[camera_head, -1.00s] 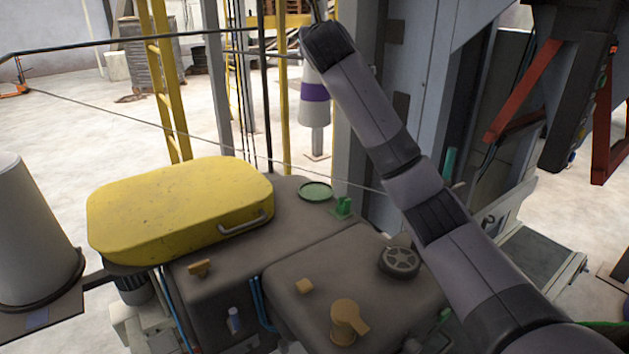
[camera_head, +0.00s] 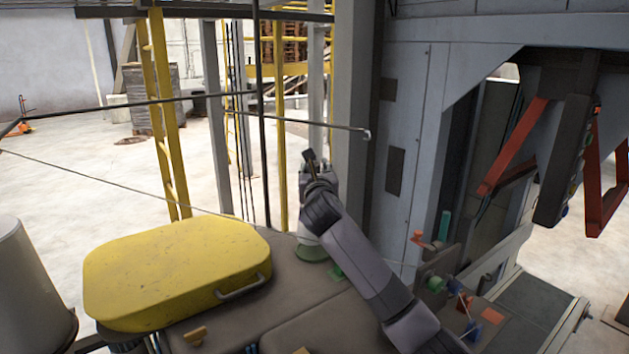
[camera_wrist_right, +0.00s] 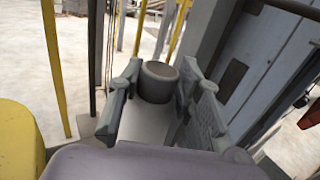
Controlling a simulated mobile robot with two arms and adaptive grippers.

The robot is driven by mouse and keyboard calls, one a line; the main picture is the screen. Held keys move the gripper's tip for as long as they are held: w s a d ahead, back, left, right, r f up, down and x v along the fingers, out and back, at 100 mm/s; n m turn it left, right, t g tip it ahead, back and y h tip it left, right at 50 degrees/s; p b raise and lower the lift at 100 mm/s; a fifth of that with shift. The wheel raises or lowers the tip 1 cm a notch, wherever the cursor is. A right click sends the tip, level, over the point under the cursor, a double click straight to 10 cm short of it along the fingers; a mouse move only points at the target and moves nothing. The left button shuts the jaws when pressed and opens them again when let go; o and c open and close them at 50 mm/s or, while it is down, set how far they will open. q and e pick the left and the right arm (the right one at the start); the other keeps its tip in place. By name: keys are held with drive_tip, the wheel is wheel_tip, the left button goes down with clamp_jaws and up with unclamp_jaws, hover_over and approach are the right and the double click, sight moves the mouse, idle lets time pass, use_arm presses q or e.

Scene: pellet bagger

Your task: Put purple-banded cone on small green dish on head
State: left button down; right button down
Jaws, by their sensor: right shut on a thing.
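The pale cone (camera_head: 306,239) is mostly hidden behind my right arm in the head view. Its purple band is hidden there. Its lower end is at the small green dish (camera_head: 313,256) on the dark machine head, and I cannot tell whether it touches. My right gripper (camera_head: 312,184) is shut on the cone from above. In the right wrist view, the cone's grey rounded top (camera_wrist_right: 158,80) sits between the two fingers of the right gripper (camera_wrist_right: 160,92). My left gripper is not in view.
A yellow cover (camera_head: 178,272) with a handle lies left of the dish. A green block (camera_head: 335,272) is close on the dish's right. A large pale tapered container (camera_head: 32,290) stands at far left. A thin cable and a dark bar cross above. A grey cabinet (camera_head: 415,130) rises behind.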

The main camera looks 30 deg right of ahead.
wheel_tip(320, 180, down, 4)
drive_tip(key=shift+r+p, duration=0.25)
drive_tip(key=shift+p, duration=0.1)
drive_tip(key=c, duration=1.1)
unclamp_jaws()
drive_tip(key=shift+s, duration=0.1)
drive_tip(key=shift+b+v, duration=2.45)
drive_tip(key=shift+v, duration=3.55)
